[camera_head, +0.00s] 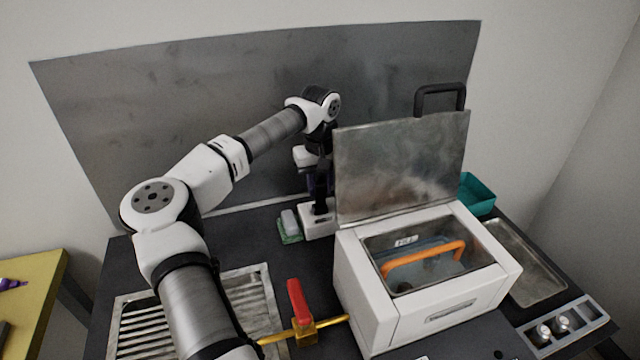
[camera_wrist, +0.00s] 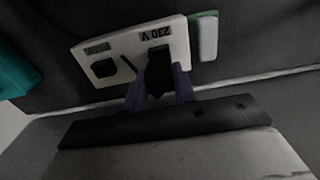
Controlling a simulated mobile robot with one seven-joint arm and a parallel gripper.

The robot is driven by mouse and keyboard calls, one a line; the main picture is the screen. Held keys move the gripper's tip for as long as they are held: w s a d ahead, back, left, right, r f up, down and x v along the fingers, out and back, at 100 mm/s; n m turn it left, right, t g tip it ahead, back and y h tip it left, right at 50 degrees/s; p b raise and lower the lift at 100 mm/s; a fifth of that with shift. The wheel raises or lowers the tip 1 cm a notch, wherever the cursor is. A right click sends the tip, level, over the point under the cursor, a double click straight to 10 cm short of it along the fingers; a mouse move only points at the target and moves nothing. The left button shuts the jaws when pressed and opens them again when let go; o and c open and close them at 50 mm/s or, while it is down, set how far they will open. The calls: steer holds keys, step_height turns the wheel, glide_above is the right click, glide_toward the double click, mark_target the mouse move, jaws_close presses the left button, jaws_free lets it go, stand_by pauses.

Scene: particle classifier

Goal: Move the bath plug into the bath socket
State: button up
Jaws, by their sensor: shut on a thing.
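My gripper (camera_head: 320,185) points down at the white socket box (camera_head: 318,224) behind the bath. In the wrist view, its purple fingers (camera_wrist: 160,90) are shut on a black plug (camera_wrist: 158,66), taken to be the bath plug. The plug is at the end of the socket box (camera_wrist: 125,45) marked "230 V". I cannot tell whether it is seated in an outlet or just above it. A second black square part (camera_wrist: 103,68) shows at the box's other end, beside a small unreadable label.
The white bath (camera_head: 385,300) has its metal lid (camera_head: 400,165) raised close to my gripper and an orange handle (camera_head: 425,258) inside. A green-and-white sponge-like item (camera_head: 290,224) lies left of the socket box. A red-handled valve (camera_head: 299,303) stands in front.

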mark_target(320, 194)
steer(key=shift+f+b, duration=0.8)
steer(key=shift+f, duration=0.75)
stand_by(0.4)
steer(key=o, duration=1.1)
steer(key=shift+c, duration=0.2)
step_height(320, 194, up, 14)
steer(key=b, duration=0.2)
